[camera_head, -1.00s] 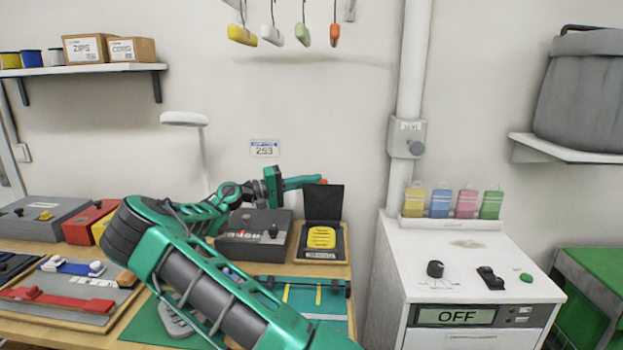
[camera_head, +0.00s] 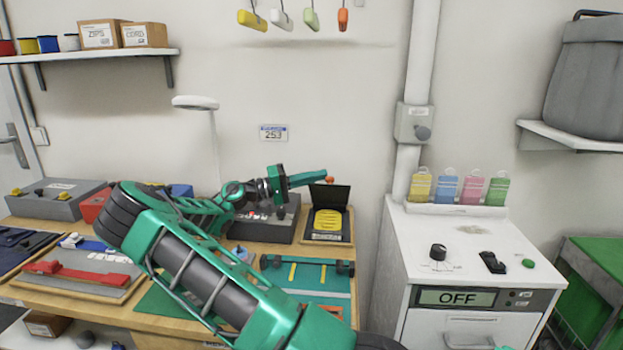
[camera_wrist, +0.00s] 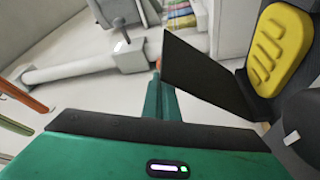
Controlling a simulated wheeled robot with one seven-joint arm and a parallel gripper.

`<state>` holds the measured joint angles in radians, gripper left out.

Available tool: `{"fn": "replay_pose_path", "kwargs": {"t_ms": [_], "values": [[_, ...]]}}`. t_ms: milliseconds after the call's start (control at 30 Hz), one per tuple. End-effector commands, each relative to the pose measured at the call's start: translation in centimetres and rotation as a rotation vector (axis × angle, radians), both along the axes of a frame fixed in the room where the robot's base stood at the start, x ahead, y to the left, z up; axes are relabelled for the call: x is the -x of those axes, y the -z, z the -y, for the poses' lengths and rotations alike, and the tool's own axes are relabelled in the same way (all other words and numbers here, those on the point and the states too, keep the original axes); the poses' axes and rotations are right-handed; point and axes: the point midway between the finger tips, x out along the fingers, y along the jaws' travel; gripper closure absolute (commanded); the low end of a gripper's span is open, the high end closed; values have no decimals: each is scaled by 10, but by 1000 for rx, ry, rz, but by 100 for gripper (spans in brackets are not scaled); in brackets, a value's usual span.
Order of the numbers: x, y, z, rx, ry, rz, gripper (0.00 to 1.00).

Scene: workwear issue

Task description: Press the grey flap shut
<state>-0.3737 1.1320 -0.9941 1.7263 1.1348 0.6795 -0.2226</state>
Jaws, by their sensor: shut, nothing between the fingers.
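The dark grey flap (camera_head: 332,196) stands open at the back of a dark box (camera_head: 346,238) on the workbench. A yellow ribbed pad (camera_head: 328,219) lies uncovered in the box. My gripper (camera_head: 328,180) is shut and empty, its orange tip close by the flap's top edge; I cannot tell if they touch. In the wrist view the flap (camera_wrist: 205,80) is a dark plate beside the gripper's green fingers (camera_wrist: 163,98), with the yellow pad (camera_wrist: 281,45) to its right.
A dark grey box (camera_head: 262,227) with knobs stands left of the flap's box. A green mat (camera_head: 310,274) lies in front. A white cabinet (camera_head: 455,245) stands to the right. My arm crosses the bench and hides part of it.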

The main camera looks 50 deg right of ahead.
Motion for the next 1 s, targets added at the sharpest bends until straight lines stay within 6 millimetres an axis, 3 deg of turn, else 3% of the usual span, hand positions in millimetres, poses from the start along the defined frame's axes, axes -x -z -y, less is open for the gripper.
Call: {"fn": "replay_pose_path", "kwargs": {"t_ms": [267,500,1000], "values": [[0,-6,1,0,1,1,100],[-3,-43,0,1,-1,3,100],[-6,-94,-91,0,-1,1,100]]}}
